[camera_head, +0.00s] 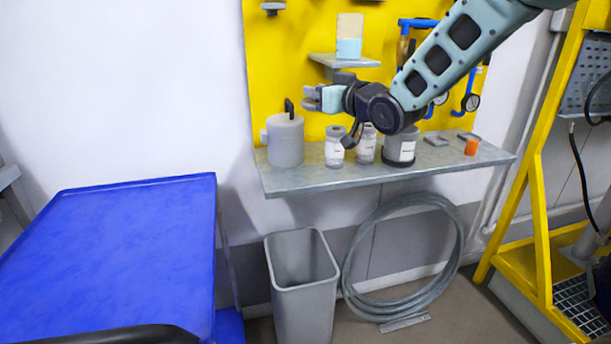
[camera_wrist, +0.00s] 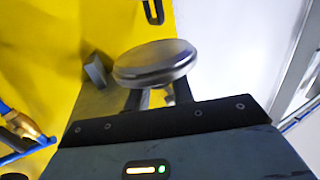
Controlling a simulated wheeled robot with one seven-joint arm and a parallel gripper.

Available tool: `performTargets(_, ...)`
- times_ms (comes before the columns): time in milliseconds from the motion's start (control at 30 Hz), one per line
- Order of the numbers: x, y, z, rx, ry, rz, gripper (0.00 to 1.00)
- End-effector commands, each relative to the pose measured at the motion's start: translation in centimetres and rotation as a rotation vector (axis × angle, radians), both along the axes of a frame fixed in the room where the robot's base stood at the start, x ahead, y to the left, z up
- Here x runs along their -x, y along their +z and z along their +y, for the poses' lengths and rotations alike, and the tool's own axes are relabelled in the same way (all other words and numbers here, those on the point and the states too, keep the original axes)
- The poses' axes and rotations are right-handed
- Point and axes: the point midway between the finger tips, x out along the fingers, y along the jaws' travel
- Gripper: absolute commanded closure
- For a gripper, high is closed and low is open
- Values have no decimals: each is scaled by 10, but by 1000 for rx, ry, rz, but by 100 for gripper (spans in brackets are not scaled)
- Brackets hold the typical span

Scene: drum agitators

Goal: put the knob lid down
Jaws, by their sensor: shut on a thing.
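The knob lid (camera_wrist: 155,62) is a round grey metal disc in the wrist view, just beyond my fingertips. My gripper (camera_wrist: 160,98) is shut on it from below in that view, and the grasped part is mostly hidden behind the disc. In the head view my gripper (camera_head: 312,98) points left, above the left part of the grey wall shelf (camera_head: 330,180) and in front of the yellow board. The lid is too small to make out clearly there.
A small upper shelf (camera_head: 344,61) holds a block. A blue table (camera_head: 110,260) is bare.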

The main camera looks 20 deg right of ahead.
Motion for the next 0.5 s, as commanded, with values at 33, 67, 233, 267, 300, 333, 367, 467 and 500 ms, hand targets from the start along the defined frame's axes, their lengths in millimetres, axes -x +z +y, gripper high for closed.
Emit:
performTargets(33,1,0,1,0,3,1,100)
performTargets(67,1,-2,2,1,5,3,100)
performTargets(233,1,-38,2,-1,7,10,100)
performTargets(267,1,-47,2,0,7,11,100)
performTargets(300,1,-57,2,0,7,10,100)
performTargets(333,1,-64,3,-1,7,10,100)
performTargets(367,1,-72,2,-1,6,10,100)
performTargets(467,1,-97,3,-1,7,9,100)
performTargets(500,1,-106,3,0,6,9,100)
